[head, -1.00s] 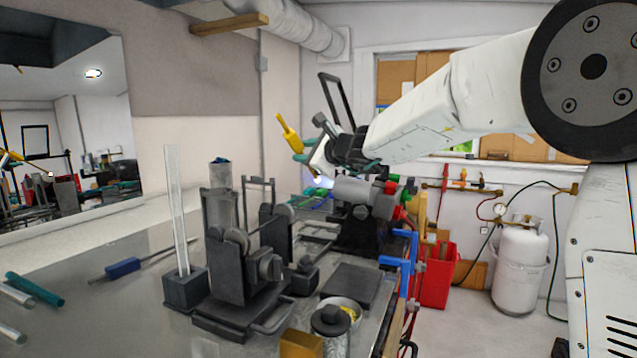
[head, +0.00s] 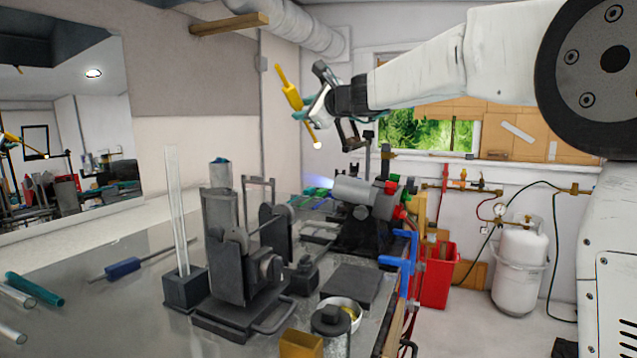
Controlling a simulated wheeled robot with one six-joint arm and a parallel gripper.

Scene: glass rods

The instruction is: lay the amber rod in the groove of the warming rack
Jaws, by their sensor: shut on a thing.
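The amber rod (head: 290,93) is up in the air above the back of the bench, tilted, with its upper end to the left. Its lower end (head: 317,145) is pale and looks glowing. My gripper (head: 311,110) is shut on the amber rod around its middle, and the jaws hide part of it. Teal parts show beside the jaws. I cannot tell with certainty which of the dark metal fixtures on the bench is the warming rack, and no groove is clear to see.
A grey torch (head: 362,195) with a bluish flame stands below the gripper. A dark roller stand (head: 238,270), an upright clear tube (head: 178,215) in a dark block, and a bowl (head: 343,308) crowd the bench. Teal and clear rods lie at the left edge.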

